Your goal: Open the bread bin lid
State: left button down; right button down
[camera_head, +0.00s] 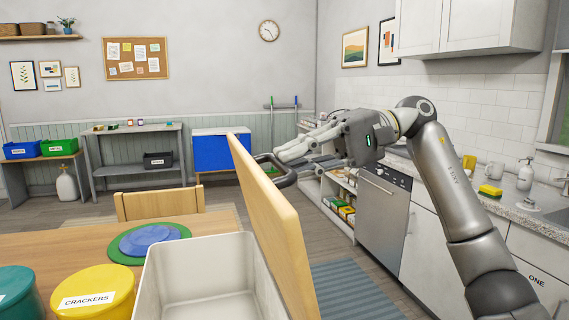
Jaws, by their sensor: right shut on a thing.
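The bread bin (206,245) is a pale grey, open-topped box at the front of the table, and its empty inside shows. Its wooden lid (272,228) stands up steeply along the bin's right side, seen nearly edge-on. A dark loop handle (287,179) sticks out from the lid's right face. My right gripper (276,157) reaches in from the right and is shut on this handle, its fingers at the loop beside the lid. My left gripper is out of view.
A yellow canister (92,299) labelled CRACKERS and a teal canister (14,294) stand left of the bin. Round blue and green mats (150,238) lie behind it. A wooden chair (160,204) stands beyond the table (50,250). A counter and dishwasher (382,218) are at right.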

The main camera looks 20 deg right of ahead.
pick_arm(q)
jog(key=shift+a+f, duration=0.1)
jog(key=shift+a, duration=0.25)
pick_arm(e)
jog(key=shift+f, duration=0.7)
jog(key=c, duration=1.5)
grip_release()
jog(key=shift+d, duration=0.15)
jog(key=shift+o, duration=0.2)
jog(key=shift+r, duration=0.15)
jog(key=shift+r, duration=0.1)
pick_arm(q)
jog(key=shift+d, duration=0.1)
pick_arm(e)
jog(key=v, duration=1.2)
jog(key=shift+w+r, duration=0.1)
jog(key=shift+w, duration=0.05)
